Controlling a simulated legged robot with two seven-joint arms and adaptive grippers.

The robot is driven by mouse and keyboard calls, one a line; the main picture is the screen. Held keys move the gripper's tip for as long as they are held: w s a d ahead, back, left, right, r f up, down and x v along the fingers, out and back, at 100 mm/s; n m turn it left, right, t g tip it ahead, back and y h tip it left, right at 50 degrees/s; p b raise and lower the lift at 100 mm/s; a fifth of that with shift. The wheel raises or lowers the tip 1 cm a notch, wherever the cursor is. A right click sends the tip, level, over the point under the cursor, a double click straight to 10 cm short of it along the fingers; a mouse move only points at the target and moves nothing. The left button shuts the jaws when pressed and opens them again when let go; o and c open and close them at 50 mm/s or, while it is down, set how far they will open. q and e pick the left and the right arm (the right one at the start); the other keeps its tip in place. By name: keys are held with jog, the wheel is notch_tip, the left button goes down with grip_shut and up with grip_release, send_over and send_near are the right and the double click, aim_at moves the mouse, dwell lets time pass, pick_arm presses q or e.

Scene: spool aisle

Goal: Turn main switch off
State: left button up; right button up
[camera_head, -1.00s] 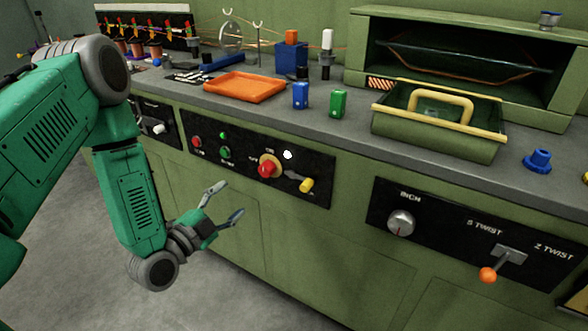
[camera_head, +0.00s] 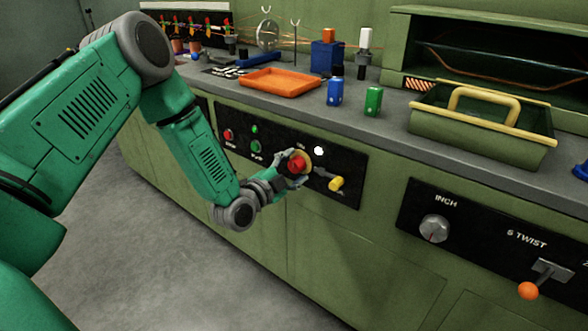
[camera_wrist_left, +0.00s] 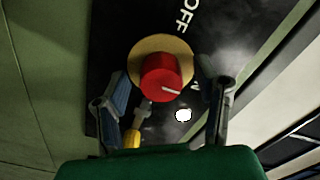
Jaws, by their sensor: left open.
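The main switch is a red knob (camera_head: 297,163) on a yellow round plate, set in a black panel on the front of the green cabinet. In the left wrist view the red knob (camera_wrist_left: 166,77) shows large, with a white mark on its face and the word OFF beside its plate (camera_wrist_left: 160,45). My left gripper (camera_head: 292,170) is at the knob, its fingers to either side of it. In the wrist view the gripper (camera_wrist_left: 165,98) is open, with visible gaps between both fingers and the knob. My right gripper is not in view.
A yellow-handled lever (camera_head: 337,184) and a white lamp (camera_head: 319,150) are close to the knob. Red (camera_head: 228,134) and green (camera_head: 257,147) buttons lie left of it. Another panel with an INCH knob (camera_head: 434,229) is further right. The counter edge runs above.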

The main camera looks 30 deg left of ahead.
pick_arm(q)
jog(key=shift+d, duration=0.15)
jog(key=shift+c, duration=0.8)
jog(key=c, duration=1)
jog(key=shift+s, duration=0.1)
